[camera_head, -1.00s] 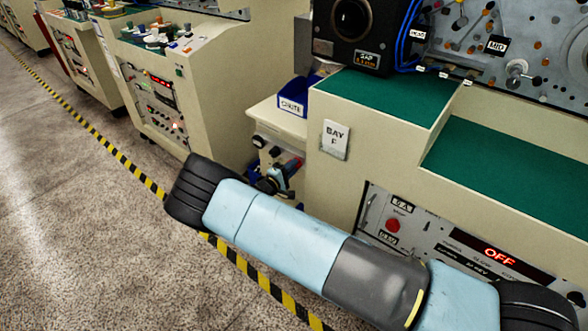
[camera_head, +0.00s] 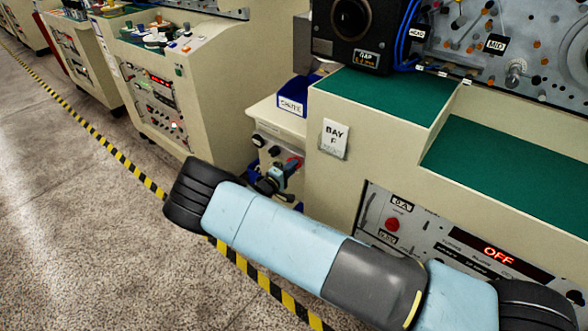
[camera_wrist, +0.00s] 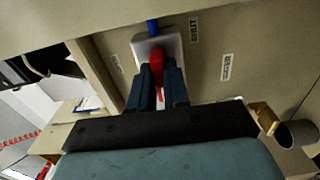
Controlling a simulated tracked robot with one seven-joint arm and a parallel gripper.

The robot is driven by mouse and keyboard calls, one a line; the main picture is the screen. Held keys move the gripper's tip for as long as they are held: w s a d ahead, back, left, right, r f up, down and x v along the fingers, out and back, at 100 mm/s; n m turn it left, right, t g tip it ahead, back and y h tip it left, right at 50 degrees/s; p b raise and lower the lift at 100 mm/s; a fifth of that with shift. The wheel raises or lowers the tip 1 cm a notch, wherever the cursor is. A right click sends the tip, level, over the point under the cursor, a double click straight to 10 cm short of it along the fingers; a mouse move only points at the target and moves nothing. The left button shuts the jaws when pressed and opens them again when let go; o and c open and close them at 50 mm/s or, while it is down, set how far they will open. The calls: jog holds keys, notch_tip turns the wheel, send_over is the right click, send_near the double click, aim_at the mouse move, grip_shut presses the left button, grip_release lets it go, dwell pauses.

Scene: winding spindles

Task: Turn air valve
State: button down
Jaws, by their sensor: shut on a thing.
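The air valve shows in the wrist view as a red handle (camera_wrist: 156,64) on a pale metal body (camera_wrist: 169,43), with a blue pipe (camera_wrist: 152,26) running from it. My gripper (camera_wrist: 160,70) is shut on the red handle, one dark finger on each side of it. The handle's lower end shows between the fingers. In the head view my gripper (camera_head: 280,174) is small, at the front of the cream cabinet (camera_head: 277,118), and red shows beside it. The fingers' contact is too small to tell there.
Labels (camera_wrist: 227,67) sit on the panel around the valve. A blue bin (camera_head: 293,98) stands on the cabinet top. The BAY F machine (camera_head: 318,180) is close on the right, with a red OFF display (camera_head: 499,256). Open floor (camera_head: 80,220) lies left, crossed by striped tape (camera_head: 112,145).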

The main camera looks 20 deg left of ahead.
jog(key=c, duration=1.1)
grip_release()
jog(key=shift+d+f, duration=0.1)
jog(key=shift+f, duration=0.15)
jog(key=shift+r, duration=0.1)
jog(key=v, duration=1.3)
jog(key=shift+s, duration=0.35)
jog(key=shift+s, duration=0.1)
